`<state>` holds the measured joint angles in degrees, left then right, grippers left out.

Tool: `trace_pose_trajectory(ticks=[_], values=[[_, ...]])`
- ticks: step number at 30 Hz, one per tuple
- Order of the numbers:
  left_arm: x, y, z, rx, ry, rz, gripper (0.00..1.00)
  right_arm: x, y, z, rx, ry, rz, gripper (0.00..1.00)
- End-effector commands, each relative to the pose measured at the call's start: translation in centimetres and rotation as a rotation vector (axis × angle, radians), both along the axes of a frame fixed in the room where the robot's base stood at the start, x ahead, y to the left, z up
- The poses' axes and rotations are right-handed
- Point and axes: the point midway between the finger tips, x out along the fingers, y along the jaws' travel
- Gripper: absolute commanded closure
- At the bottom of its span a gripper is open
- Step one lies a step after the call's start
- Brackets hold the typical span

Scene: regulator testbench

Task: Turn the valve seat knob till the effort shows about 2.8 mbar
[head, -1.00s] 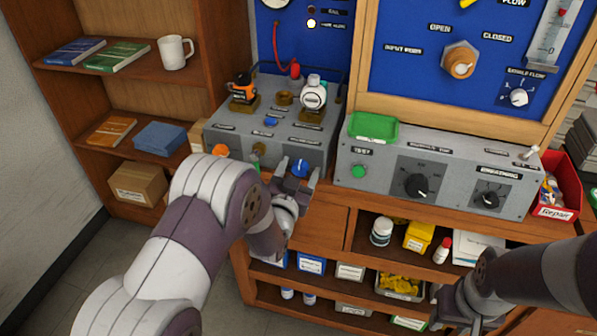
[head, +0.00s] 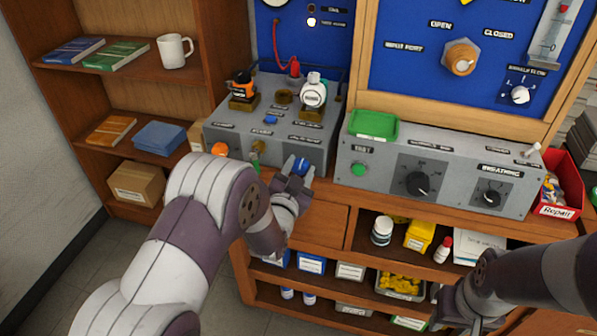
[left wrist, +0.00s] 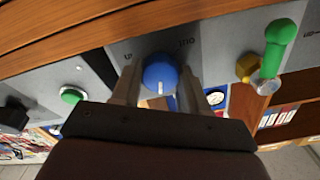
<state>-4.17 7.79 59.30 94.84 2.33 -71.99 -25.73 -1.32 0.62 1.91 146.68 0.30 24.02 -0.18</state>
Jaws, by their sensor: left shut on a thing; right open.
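The blue knob (head: 301,166) sits on the front of the grey regulator box (head: 318,151). In the left wrist view the blue knob (left wrist: 160,73) has a white pointer line facing down in the picture, with small markings above it. My left gripper (head: 296,172) is shut on the knob, one finger on each side; its fingers also show in the left wrist view (left wrist: 161,85). My right gripper (head: 447,305) is open and empty, low in front of the lower shelves. A gauge (head: 275,2) is cut off at the top edge, and I cannot read it.
A second grey box (head: 450,185) with black dials stands to the right, with a green tray (head: 374,124) on top. A green-handled valve (left wrist: 277,45) is close to the knob. A red bin (head: 560,185) stands far right.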

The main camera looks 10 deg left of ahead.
Motion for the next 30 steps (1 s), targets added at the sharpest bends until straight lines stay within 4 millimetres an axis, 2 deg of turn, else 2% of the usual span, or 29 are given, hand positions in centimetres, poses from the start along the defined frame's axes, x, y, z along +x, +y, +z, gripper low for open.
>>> trace_pose_trajectory(ticks=[30], values=[[0.0, -0.1, -0.4, 0.95, -0.03, 0.0, 0.87, 0.0, 0.0, -3.2, 0.0, 0.0, 0.0, 0.57]])
